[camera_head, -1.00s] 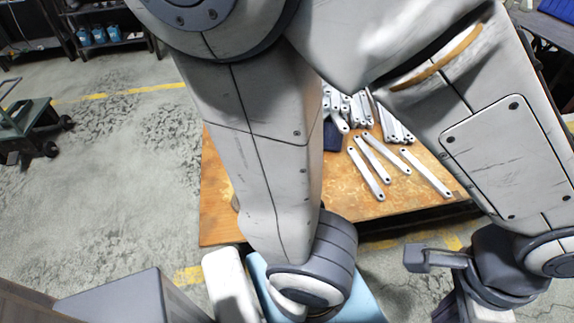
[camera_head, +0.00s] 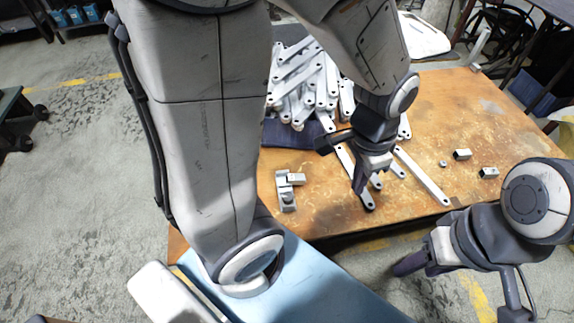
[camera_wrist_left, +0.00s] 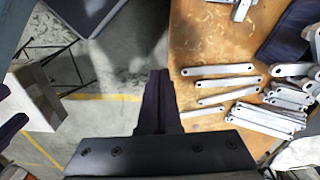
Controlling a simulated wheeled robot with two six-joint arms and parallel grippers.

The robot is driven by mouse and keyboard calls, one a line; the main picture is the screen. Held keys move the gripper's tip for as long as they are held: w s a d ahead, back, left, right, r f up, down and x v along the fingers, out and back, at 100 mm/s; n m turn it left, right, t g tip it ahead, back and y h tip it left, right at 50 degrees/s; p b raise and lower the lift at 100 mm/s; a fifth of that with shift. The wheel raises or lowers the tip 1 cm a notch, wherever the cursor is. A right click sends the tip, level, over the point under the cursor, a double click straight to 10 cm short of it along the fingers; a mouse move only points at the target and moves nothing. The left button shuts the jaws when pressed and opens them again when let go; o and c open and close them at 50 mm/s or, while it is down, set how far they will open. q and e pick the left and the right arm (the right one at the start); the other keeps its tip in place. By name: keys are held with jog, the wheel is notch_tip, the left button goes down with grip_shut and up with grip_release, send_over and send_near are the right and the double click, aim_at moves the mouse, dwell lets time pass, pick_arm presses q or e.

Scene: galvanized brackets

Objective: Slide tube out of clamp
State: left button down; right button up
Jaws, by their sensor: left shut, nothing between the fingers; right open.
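A small grey metal clamp (camera_head: 284,194) stands on the wooden table near its front left edge in the head view. A short square tube (camera_head: 298,179) sits at its right side and sticks out to the right. Part of the clamp shows at the top edge of the left wrist view (camera_wrist_left: 241,10). My left gripper (camera_head: 360,188) is shut and empty above the flat bars, to the right of the clamp and apart from it. Its closed fingers show in the left wrist view (camera_wrist_left: 160,76). My right gripper (camera_head: 402,267) is open, in front of the table's front edge, far from the clamp.
A pile of galvanized bars (camera_head: 305,85) lies on a dark mat (camera_head: 285,133) behind the clamp. Loose bars (camera_head: 424,177) lie near my left gripper. Two loose tube pieces (camera_head: 463,155) (camera_head: 489,173) and a small nut (camera_head: 443,163) lie at the right.

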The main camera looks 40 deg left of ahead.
pick_arm(q)
jog(key=w+a+f+b, duration=0.1)
jog(key=w+a+f, duration=0.4)
jog(key=a+f, duration=0.45)
jog(key=b, duration=0.2)
send_over(282, 184)
jog(key=s+a, duration=0.2)
jog(key=s, duration=0.1)
notch_tip(282, 184, down, 9)
jog(key=shift+n+y, duration=0.3)
notch_tip(282, 184, down, 10)
jog(key=b, duration=0.3)
jog(key=shift+s+a+f, duration=0.1)
jog(key=shift+s+f, duration=0.05)
jog(key=shift+f, duration=0.05)
jog(key=w, duration=0.1)
jog(key=w+d+b, duration=0.1)
jog(key=shift+w+d+f, duration=0.1)
jog(key=shift+w+d, duration=0.2)
jog(key=shift+w, duration=0.05)
jog(key=shift+w+d, duration=0.25)
jog(key=shift+w, duration=0.15)
